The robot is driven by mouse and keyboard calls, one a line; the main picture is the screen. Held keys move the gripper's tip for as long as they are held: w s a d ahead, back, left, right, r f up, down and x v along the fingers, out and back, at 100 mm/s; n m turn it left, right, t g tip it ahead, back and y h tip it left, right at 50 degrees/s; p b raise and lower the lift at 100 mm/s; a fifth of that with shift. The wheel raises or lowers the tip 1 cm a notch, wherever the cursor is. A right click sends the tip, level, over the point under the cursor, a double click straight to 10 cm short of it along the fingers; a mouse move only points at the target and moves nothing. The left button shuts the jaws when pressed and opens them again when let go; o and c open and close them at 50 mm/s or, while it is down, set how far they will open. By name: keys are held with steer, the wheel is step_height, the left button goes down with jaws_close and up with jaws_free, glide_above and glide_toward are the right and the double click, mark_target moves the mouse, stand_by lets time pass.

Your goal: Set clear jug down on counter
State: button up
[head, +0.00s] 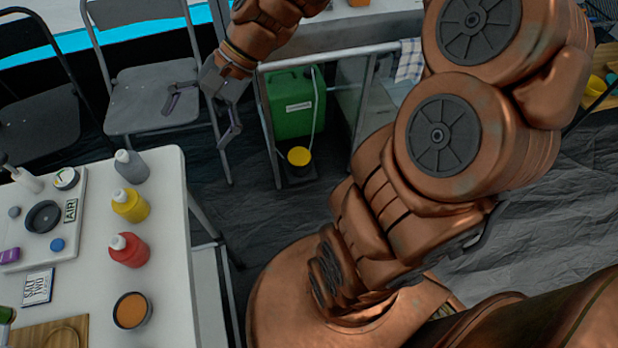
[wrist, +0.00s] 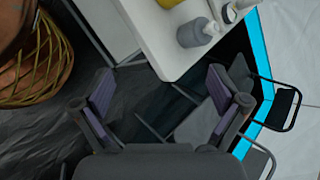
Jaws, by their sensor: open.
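I see no clear jug in either view. My gripper (head: 201,118) is open and empty, above the floor between the folding chair and the green container in the head view. In the wrist view its two fingers (wrist: 160,92) are spread apart with nothing between them. A pale counter (head: 385,22) shows at the top of the head view, partly hidden behind my arm. A white table (head: 172,215) stands at the left, and its corner also shows in the wrist view (wrist: 172,57).
The table holds a grey bottle (head: 131,167), a yellow bottle (head: 130,205), a red bottle (head: 129,250) and an orange-filled bowl (head: 132,311). A folding chair (head: 150,95) stands behind it. A green container (head: 296,103) sits under the counter.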

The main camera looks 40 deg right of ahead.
steer(key=s+d+f+n+g+h, duration=0.1)
steer(key=s+d+f+n+h, duration=0.1)
steer(key=s, duration=0.5)
steer(key=s+d+f+n+g+h, duration=0.1)
steer(key=s+d+f+n+h, duration=0.1)
steer(key=s, duration=0.4)
steer(key=s+d+f+n+g+h, duration=0.1)
steer(key=s+d+f+n+h, duration=0.1)
steer(key=s+d+n+h, duration=0.2)
steer(key=shift+s+f+n+g+h, duration=0.35)
steer(key=shift+s+n+h, duration=0.25)
steer(key=shift+s, duration=1.2)
